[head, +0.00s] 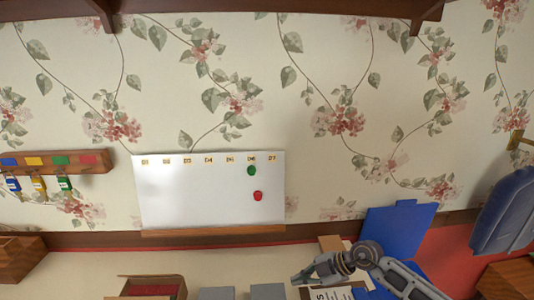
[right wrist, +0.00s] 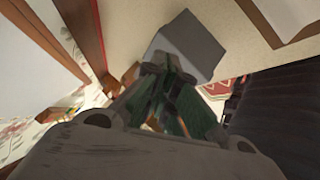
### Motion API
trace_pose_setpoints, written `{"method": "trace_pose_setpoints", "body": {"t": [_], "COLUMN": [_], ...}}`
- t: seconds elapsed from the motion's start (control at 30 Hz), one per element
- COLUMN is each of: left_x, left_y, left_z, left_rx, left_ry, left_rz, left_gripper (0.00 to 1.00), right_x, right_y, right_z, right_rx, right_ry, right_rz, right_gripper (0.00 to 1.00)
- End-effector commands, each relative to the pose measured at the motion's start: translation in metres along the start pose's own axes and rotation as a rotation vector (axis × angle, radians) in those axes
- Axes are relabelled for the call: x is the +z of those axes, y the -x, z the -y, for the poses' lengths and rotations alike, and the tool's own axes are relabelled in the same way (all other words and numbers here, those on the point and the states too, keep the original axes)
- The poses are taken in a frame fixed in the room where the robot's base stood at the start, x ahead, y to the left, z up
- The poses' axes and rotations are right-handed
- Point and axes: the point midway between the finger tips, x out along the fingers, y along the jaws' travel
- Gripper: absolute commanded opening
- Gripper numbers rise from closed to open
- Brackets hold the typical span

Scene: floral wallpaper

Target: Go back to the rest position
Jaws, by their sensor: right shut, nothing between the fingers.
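My right gripper (head: 303,277) is at the lower middle of the head view, its arm coming in from the lower right. It is low over the surface below the wall, near a grey block (head: 268,291). In the right wrist view my right gripper's fingers (right wrist: 162,62) are together with nothing between them. A grey block (right wrist: 188,42) lies just beyond the fingertips there; I cannot tell whether they touch. My left gripper is in neither view.
A whiteboard (head: 200,195) on the wall bears a green magnet (head: 252,170) and a red magnet (head: 257,196). A key rack (head: 60,162) hangs at left. A wooden box (head: 150,287), a blue folder-like panel (head: 395,230) and a blue-grey object (head: 503,212) are around the counter.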

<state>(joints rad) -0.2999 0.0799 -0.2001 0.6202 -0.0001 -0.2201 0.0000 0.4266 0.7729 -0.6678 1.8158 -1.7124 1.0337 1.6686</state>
Motion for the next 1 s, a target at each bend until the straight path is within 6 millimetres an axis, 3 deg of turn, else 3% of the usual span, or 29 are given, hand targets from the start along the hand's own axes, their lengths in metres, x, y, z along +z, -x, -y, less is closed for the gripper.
{"method": "trace_pose_setpoints", "body": {"t": [0.2, 0.5, 0.73, 1.0], "left_x": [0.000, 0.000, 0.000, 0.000], "left_y": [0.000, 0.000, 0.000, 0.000], "left_z": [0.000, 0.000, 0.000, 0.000], "left_rx": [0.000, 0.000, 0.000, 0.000], "left_ry": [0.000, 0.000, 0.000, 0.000], "left_rz": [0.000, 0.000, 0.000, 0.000], "left_gripper": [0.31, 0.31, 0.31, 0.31], "right_x": [-0.062, -0.120, -0.139, -0.131], "right_y": [-0.009, 0.011, 0.040, 0.079], "right_z": [-0.027, -0.067, -0.093, -0.114], "right_rx": [0.206, 0.518, 0.762, 1.026], "right_ry": [0.030, 0.003, -0.077, -0.227], "right_rz": [-0.198, -0.380, -0.448, -0.441], "right_gripper": [0.00, 0.00, 0.00, 0.00]}}
